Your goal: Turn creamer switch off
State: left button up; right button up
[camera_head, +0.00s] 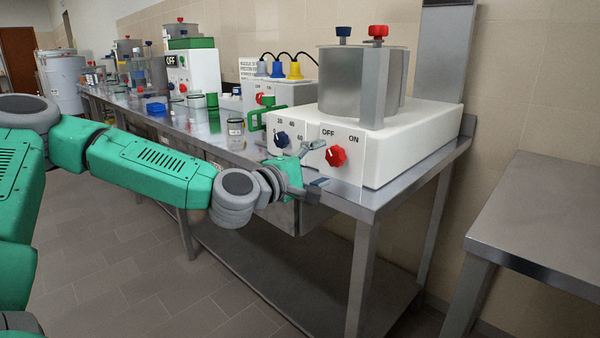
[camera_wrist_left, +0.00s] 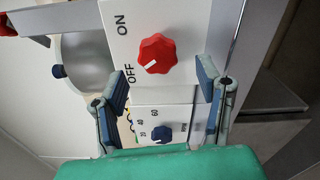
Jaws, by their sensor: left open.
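The creamer is a white machine (camera_head: 400,150) with a metal vessel (camera_head: 345,85) on top, at the near end of the metal table. Its front has a red knob (camera_head: 336,156) between OFF and ON labels, and a blue knob (camera_head: 281,139) with numbers. In the left wrist view the red knob (camera_wrist_left: 157,53) has a white mark pointing toward the OFF side. My left gripper (camera_head: 317,166) is open in front of the panel. In the left wrist view its fingers (camera_wrist_left: 163,85) are on either side of the red knob's line, apart from it. My right gripper is not in view.
The metal table (camera_head: 375,203) carries glass beakers, a green handle (camera_head: 267,118) and other machines further back. A second metal table (camera_head: 545,215) stands at the right, with a gap between. The grey tiled floor (camera_head: 115,270) at the left is clear.

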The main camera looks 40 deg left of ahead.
pick_arm(q)
jog(key=s, duration=0.7)
jog(key=shift+s+a+f, duration=0.15)
jog(key=shift+a, duration=0.3)
jog(key=shift+a, duration=0.15)
